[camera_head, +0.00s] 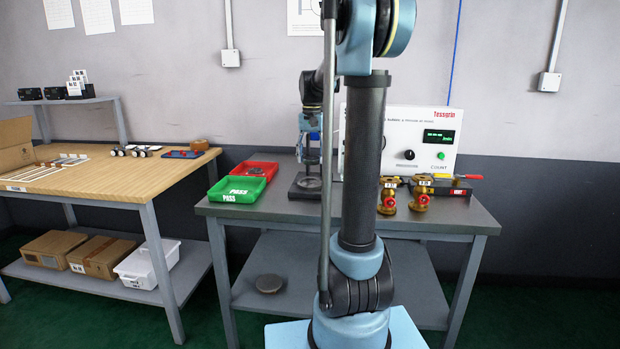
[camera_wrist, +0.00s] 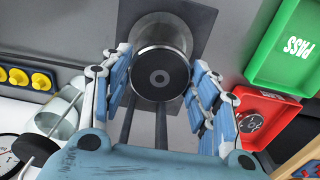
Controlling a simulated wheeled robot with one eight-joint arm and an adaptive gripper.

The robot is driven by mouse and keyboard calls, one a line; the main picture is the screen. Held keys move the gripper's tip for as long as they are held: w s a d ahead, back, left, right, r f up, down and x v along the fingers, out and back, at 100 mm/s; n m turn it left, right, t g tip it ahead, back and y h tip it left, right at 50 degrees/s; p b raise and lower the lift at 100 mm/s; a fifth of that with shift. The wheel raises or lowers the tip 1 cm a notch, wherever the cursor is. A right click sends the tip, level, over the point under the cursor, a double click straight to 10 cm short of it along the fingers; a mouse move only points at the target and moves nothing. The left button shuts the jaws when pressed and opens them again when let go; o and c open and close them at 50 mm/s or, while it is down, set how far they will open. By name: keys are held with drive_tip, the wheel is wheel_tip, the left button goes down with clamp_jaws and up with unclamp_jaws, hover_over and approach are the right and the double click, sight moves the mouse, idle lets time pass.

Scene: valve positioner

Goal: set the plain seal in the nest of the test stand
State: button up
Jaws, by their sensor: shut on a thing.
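The plain seal (camera_wrist: 161,76) is a dark grey disc with a paler ring and a small centre hole. It lies between the fingertips of my gripper (camera_wrist: 158,72), which is shut on it. In the wrist view the round metal nest (camera_wrist: 163,27) of the test stand (camera_wrist: 194,20) shows just behind the seal. I cannot tell whether the seal touches the nest. In the head view my gripper (camera_head: 308,157) points down over the dark base of the test stand (camera_head: 306,187), and the seal is too small to make out.
A green PASS tray (camera_head: 236,190) and a red tray (camera_head: 256,169) stand left of the stand; the red one holds a round piece. Brass valves (camera_head: 421,192) and a white counter box (camera_head: 420,130) are to the right.

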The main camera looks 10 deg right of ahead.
sight(311, 183)
drive_tip(key=shift+f, duration=3.4)
drive_tip(key=shift+f, duration=0.6)
drive_tip(key=o, duration=1.4)
wheel_tip(311, 183, up, 13)
drive_tip(key=shift+r, duration=0.1)
drive_tip(key=s+f+n+t, duration=0.1)
drive_tip(key=s+f, duration=0.3)
drive_tip(key=s, duration=0.6)
drive_tip(key=s+f+n, duration=0.1)
drive_tip(key=s+f, duration=0.4)
drive_tip(key=s, duration=0.6)
drive_tip(key=s+f+n+t, duration=0.1)
drive_tip(key=s+f, duration=1.3)
drive_tip(key=shift+f+n, duration=0.15)
drive_tip(key=shift+n, duration=0.25)
drive_tip(key=shift+a, duration=0.1)
